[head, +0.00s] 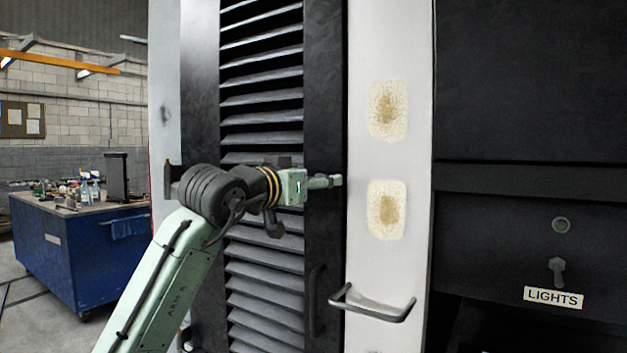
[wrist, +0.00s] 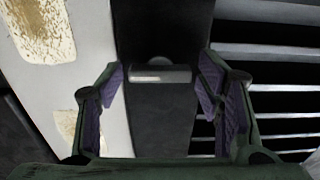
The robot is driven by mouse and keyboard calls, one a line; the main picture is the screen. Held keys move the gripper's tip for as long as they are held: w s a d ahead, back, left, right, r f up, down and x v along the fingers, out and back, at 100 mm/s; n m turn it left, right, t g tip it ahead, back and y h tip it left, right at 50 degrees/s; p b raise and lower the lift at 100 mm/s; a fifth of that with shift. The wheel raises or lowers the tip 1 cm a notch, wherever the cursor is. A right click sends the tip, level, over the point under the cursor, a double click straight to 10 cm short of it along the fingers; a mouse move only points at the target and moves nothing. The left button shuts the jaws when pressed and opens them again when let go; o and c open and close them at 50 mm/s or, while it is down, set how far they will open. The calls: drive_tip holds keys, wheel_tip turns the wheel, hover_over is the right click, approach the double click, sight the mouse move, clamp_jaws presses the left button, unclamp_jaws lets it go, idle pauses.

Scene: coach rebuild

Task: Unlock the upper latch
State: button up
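A small latch (wrist: 160,74) shows in the wrist view as a pale grey bar with a dark rounded piece behind it, on a dark upright strip. Whether it is the upper latch I cannot tell for sure. My gripper (wrist: 162,88) is open, with one purple-padded finger on each side of the latch and clear gaps to it. In the head view my gripper (head: 328,182) reaches right in front of the dark door frame (head: 325,110), at about mid-height. The latch cannot be made out there.
A louvred panel (head: 262,105) lies left of the dark frame. A pale post (head: 390,280) with two worn patches and a metal handle (head: 372,308) stands right. A dark pull handle (head: 316,300) is lower on the frame. A blue workbench (head: 75,250) stands far left.

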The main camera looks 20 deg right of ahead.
drive_tip(key=c, duration=0.9)
drive_tip(key=shift+m, duration=0.3)
drive_tip(key=m+p, duration=0.1)
drive_tip(key=m, duration=0.7)
drive_tip(key=m+p, duration=0.2)
drive_tip(key=m, duration=0.7)
drive_tip(key=shift+s+d+f+p, duration=0.1)
drive_tip(key=shift+f+p, duration=0.05)
drive_tip(key=shift+p, duration=0.15)
drive_tip(key=shift+m, duration=0.3)
drive_tip(key=shift+c, duration=0.2)
